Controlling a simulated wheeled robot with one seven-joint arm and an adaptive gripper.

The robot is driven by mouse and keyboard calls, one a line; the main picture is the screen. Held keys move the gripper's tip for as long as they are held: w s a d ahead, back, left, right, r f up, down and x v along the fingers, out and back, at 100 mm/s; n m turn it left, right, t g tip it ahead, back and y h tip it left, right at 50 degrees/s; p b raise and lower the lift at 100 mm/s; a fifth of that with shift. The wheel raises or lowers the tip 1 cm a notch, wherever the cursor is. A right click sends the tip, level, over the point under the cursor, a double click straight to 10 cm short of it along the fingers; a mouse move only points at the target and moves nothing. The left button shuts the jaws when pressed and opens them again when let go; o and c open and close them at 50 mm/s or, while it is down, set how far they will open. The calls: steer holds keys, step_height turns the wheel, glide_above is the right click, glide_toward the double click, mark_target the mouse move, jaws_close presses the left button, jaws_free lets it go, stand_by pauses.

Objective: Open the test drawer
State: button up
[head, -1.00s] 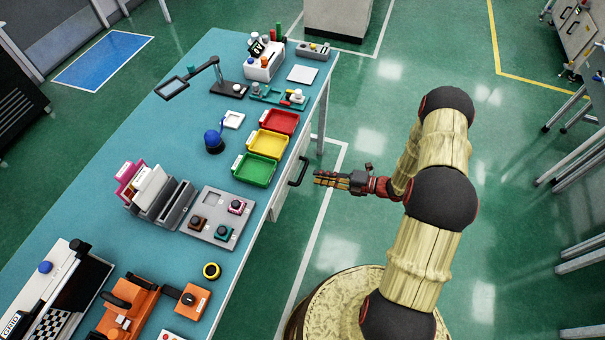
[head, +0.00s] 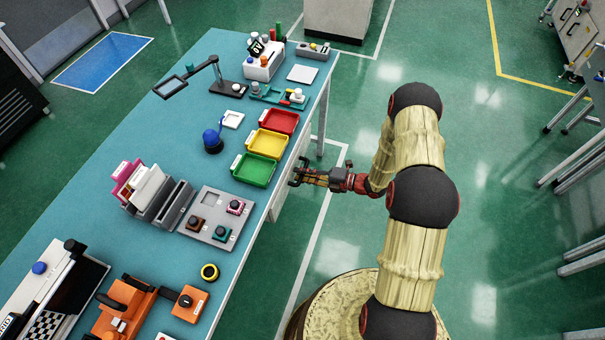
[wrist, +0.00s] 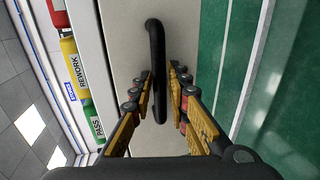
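The test drawer's pale front (head: 292,180) is under the table's right edge, and its face also fills the middle of the wrist view (wrist: 190,30). Its black bar handle (wrist: 155,50) runs lengthwise between the fingers in the wrist view. My gripper (head: 300,176) is at the drawer front in the head view, its fingers covering most of the handle there. In the wrist view my gripper (wrist: 161,95) is open, one finger on each side of the handle. A gap shows on the right; the left finger is very close to the handle. The drawer looks shut.
Green (head: 254,169), yellow (head: 268,144) and red (head: 280,121) trays sit on the blue-green table (head: 190,150) just above the drawer. A table leg (head: 322,120) stands beyond it. The green floor right of the drawer is clear.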

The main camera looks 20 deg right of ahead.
steer(key=shift+c, duration=1.2)
jaws_close()
steer(key=f+p+v, duration=0.1)
steer(key=f+v, duration=0.1)
steer(key=v, duration=0.9)
steer(key=f+p+v, duration=0.1)
steer(key=f+v, duration=0.1)
steer(key=v, duration=0.9)
steer(key=shift+s+d+f+p, duration=0.3)
steer(key=shift+s+d, duration=0.2)
steer(key=shift+d, duration=0.15)
steer(key=shift+o, duration=1.6)
jaws_free()
